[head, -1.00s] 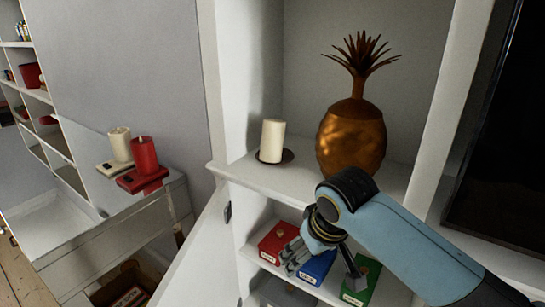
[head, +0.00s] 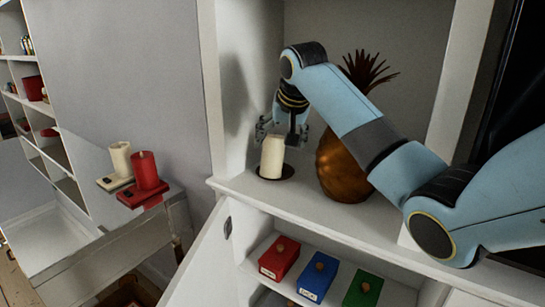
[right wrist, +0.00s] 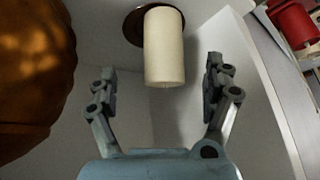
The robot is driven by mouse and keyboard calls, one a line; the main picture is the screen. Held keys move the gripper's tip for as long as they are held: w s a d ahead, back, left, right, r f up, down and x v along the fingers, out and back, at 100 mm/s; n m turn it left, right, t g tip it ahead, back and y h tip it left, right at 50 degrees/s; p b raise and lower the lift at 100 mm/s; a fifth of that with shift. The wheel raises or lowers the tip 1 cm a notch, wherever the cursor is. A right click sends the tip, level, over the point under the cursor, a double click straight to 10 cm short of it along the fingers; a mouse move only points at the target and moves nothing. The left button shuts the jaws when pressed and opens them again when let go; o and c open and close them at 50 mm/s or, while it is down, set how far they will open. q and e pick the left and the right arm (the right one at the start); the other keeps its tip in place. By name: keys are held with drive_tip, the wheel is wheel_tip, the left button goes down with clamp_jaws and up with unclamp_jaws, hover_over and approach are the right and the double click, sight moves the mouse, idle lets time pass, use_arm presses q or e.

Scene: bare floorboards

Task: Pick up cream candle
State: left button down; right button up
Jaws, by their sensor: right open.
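A cream candle (head: 271,158) stands on a dark round base (head: 288,172) on the white shelf. The candle also shows in the right wrist view (right wrist: 164,45), between the two finger lines and ahead of the tips. My right gripper (head: 283,131) is open and empty, at the candle's top with its fingers spread to either side. It shows from the wrist too (right wrist: 158,78). Whether a finger touches the candle cannot be told. My left gripper is not in view.
A bronze pineapple ornament (head: 342,170) stands right of the candle, partly behind my right arm. The shelf's white side wall (head: 231,80) is close on the left. Red (head: 279,258), blue (head: 318,278) and green (head: 362,290) boxes sit below.

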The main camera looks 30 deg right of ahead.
sight(275, 135)
drive_tip(key=b+x, duration=0.1)
drive_tip(key=x, duration=0.9)
drive_tip(key=shift+w+a+f, duration=0.1)
drive_tip(key=shift+w+f, duration=0.05)
drive_tip(key=shift+w, duration=0.25)
drive_tip(key=shift+c, duration=0.3)
drive_tip(key=c, duration=1.6)
wheel_tip(275, 135, up, 9)
drive_tip(key=shift+f, duration=0.2)
drive_tip(key=shift+w+d+r+n+t+h+b, duration=0.15)
drive_tip(key=shift+d+n+t+h+b, duration=0.1)
drive_tip(key=shift+d+n+t+h, duration=0.1)
drive_tip(key=shift+w+d+r+n+t+h+b, duration=0.15)
drive_tip(key=shift+d+r+n+t+h+b, duration=0.1)
drive_tip(key=shift+n+t, duration=0.1)
drive_tip(key=shift+w+d, duration=0.1)
drive_tip(key=shift+d, duration=0.05)
wheel_tip(275, 135, down, 10)
drive_tip(key=shift+r, duration=0.2)
